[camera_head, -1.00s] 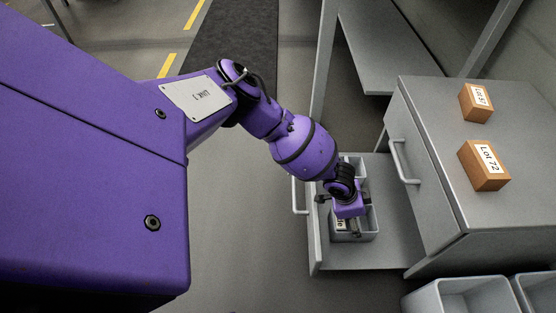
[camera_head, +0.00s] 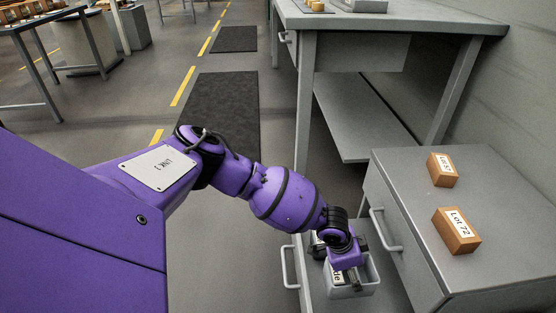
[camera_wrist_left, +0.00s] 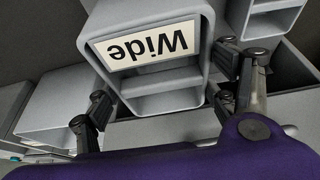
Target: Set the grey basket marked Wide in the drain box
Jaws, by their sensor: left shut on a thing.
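The grey basket (camera_head: 366,283) marked Wide is at the bottom of the head view, at the open drawer (camera_head: 304,272). Its white label is partly covered by my gripper there. In the left wrist view the basket (camera_wrist_left: 160,100) fills the upper middle, its Wide label upside down. My left gripper (camera_head: 342,268) is shut on the basket; in the wrist view its dark fingers (camera_wrist_left: 165,85) stand on either side of it. Whether the basket touches the drawer floor is hidden. My right gripper is out of view. I cannot identify the drain box.
A grey cabinet (camera_head: 400,190) right of the drawer carries two brown blocks, Lot 57 (camera_head: 442,170) and Lot 72 (camera_head: 456,232). A grey workbench (camera_head: 400,30) with a lower shelf (camera_head: 355,120) stands behind. Another grey compartmented container (camera_wrist_left: 262,20) shows at the wrist view's upper right.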

